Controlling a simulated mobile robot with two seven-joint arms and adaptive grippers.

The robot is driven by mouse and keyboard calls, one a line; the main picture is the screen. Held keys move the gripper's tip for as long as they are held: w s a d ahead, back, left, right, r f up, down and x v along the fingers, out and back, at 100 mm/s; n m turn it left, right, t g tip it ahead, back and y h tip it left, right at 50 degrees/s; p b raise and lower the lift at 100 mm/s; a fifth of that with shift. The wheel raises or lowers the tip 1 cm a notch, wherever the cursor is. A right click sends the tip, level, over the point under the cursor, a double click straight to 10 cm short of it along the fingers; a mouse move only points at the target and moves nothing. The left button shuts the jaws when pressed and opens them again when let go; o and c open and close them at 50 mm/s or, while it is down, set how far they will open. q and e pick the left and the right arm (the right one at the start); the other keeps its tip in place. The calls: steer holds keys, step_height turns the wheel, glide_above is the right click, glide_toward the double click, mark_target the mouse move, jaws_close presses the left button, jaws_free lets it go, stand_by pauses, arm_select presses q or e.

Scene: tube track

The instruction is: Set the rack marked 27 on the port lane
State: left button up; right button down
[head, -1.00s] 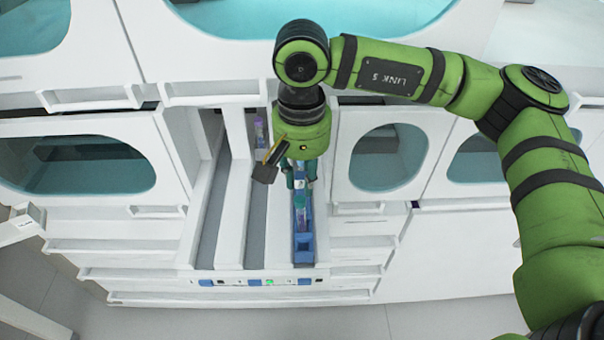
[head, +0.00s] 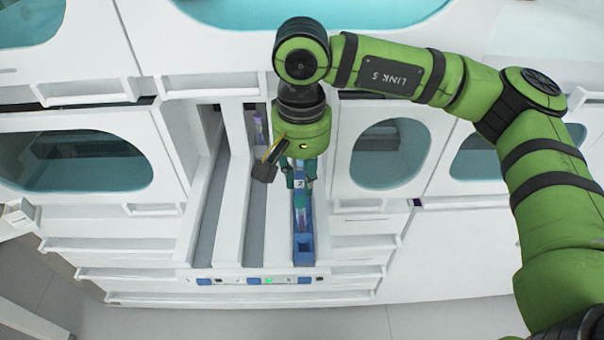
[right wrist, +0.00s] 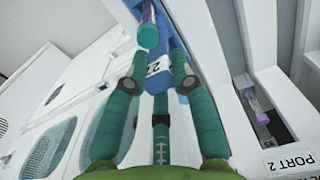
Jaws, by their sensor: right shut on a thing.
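A long blue rack (head: 303,251) lies in the rightmost of the white lanes in the head view, its front end near the lane's front edge. It carries a tube with a green cap (head: 301,201). My right gripper (head: 300,174) points down over that lane and is shut on the rack. In the right wrist view its two green fingers stand on either side of the blue rack's white label (right wrist: 157,68). A 2 shows on that label; the rest is hard to read. My left gripper is not in view.
The left lane (head: 208,215) and the front of the middle lane (head: 257,215) are bare. A purple-capped tube (head: 258,128) stands at the back of the middle lane. A "PORT 2" label (right wrist: 290,160) shows in the right wrist view. White walls divide the lanes.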

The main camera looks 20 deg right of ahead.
steer(key=c, duration=1)
jaws_free()
steer(key=shift+o, duration=0.2)
step_height(320, 180, up, 12)
stand_by(0.4)
